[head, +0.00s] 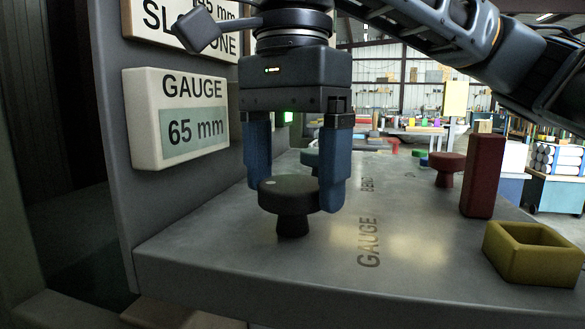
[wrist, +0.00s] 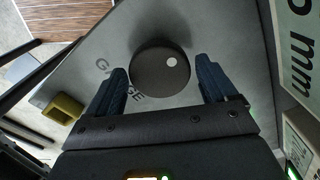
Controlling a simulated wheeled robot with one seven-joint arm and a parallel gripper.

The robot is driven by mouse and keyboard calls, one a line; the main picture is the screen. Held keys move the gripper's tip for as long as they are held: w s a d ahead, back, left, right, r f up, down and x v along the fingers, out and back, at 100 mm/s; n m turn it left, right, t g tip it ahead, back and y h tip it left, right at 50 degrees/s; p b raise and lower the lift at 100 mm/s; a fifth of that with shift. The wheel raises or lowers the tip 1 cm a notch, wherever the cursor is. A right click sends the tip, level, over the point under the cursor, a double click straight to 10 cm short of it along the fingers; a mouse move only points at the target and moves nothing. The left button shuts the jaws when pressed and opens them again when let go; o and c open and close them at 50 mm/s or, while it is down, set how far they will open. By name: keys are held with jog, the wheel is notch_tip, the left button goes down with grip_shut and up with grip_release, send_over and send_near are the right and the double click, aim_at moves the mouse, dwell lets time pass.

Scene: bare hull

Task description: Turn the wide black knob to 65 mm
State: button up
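The wide black knob (head: 290,194) is a round dark disc on a short stem, upright on the grey bench, with a pale dot on its top. It also shows in the wrist view (wrist: 158,80), the dot toward its upper right. My gripper (head: 300,195) points down over the knob, one blue finger on each side. In the wrist view my gripper (wrist: 162,68) is open, with a thin gap between each finger and the knob's rim. The gauge sign (head: 182,118) on the upright panel reads 65 mm.
A dark red block (head: 483,175) and a hollow yellow box (head: 530,253) stand at the bench's right. A red knob (head: 447,167) and a teal knob (head: 309,158) stand farther back. A second sign (head: 175,22) above is partly hidden. The bench (head: 400,265) is clear in front.

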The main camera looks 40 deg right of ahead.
aim_at(292, 182)
jog(key=shift+o, duration=0.8)
jog(key=shift+r+p, duration=0.75)
jog(key=shift+r, duration=3.15)
